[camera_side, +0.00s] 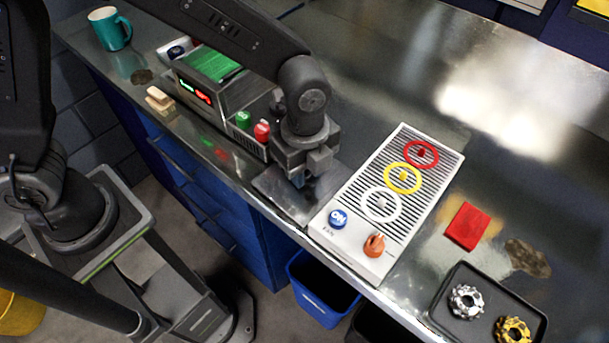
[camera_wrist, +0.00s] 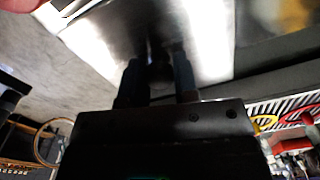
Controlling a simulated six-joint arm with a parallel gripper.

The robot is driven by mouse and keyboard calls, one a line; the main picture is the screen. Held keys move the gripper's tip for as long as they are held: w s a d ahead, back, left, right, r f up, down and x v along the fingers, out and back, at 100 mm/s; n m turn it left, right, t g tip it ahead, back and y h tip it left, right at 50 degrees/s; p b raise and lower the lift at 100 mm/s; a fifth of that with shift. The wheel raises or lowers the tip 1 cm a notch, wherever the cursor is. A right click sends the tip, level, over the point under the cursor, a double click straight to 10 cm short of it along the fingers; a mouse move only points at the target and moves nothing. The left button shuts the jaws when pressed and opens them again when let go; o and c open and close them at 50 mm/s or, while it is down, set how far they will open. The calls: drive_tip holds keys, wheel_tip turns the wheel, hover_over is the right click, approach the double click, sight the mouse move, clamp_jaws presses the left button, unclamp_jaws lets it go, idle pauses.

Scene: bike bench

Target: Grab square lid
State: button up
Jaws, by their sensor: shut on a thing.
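A flat, square, shiny grey plate, which looks like the square lid (camera_side: 274,190), is at the front edge of the bench in the side view, left of the white panel. My gripper (camera_side: 305,178) points down over it and is shut on it, seemingly by a small dark knob. In the wrist view the two fingers (camera_wrist: 158,75) close around that dark knob, with the bright lid surface (camera_wrist: 192,30) beyond. The gripper hides part of the lid. I cannot tell whether the lid touches the bench.
The white panel (camera_side: 345,208) with coloured rings, a blue button and an orange knob stands close right. A grey box (camera_side: 240,98) with red and green items is behind left. A red square (camera_side: 467,226) and a black tray (camera_side: 455,325) with cogs lie right.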

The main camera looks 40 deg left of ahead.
clamp_jaws()
drive_tip(key=shift+r, duration=0.15)
